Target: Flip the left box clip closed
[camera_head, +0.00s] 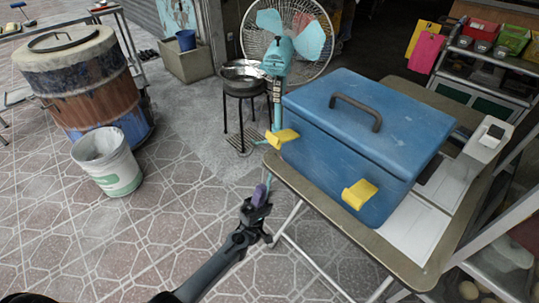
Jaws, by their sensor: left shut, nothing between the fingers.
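A blue box (350,130) with a dark top handle stands on a folding table, its lid down. Two yellow clips are on its front side. The left clip (281,138) sticks outward from the box near the left front corner. The right clip (359,194) also juts out at an angle. My left gripper (262,190) is shut and empty, with a purple part at its tip. It is below and slightly left of the left clip in the picture, apart from the box. My right gripper is not in view.
The table edge (331,211) lies right of my left gripper. A turquoise fan (283,45) and a pot on a black stool (243,78) stand behind. A white bucket (107,160) and barrel oven (84,82) are at left. The tiled floor between is clear.

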